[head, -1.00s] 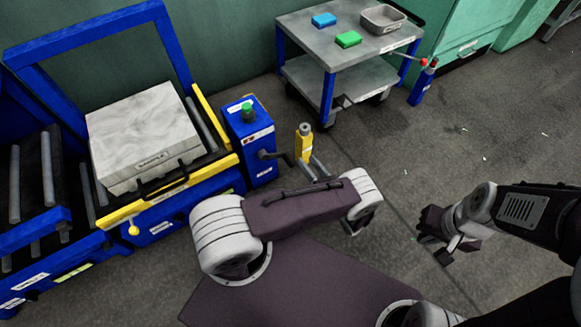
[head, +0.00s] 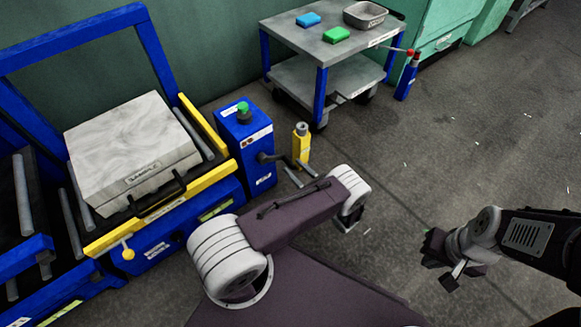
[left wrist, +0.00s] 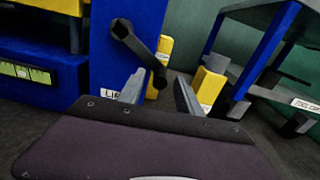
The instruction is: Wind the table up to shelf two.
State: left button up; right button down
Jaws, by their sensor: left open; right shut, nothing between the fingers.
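The lift table (head: 212,185) has yellow edges and rollers and carries a pale stone block (head: 130,145). Beside it stands a blue box (head: 243,135) with a green button on top. A dark crank (head: 268,158) sticks out of its side; it also shows in the left wrist view (left wrist: 140,48), slanting down to the right. My left gripper (head: 298,174) is open and empty, just in front of the crank; its two grey fingers (left wrist: 160,92) stand apart below the crank's lower end. Contact cannot be told. My right gripper (head: 447,275) is shut and empty over bare floor.
A yellow post (head: 301,145) stands close behind my left gripper. A grey cart (head: 330,55) with blue legs holds a green block, a blue block and a tray. Blue roller racks (head: 22,190) stand at the far left. The floor to the right is open.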

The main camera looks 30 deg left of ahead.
aim_at(290, 162)
pick_arm(q)
jog(key=shift+b+x, duration=0.45)
jog(key=shift+x, duration=1.05)
grip_shut()
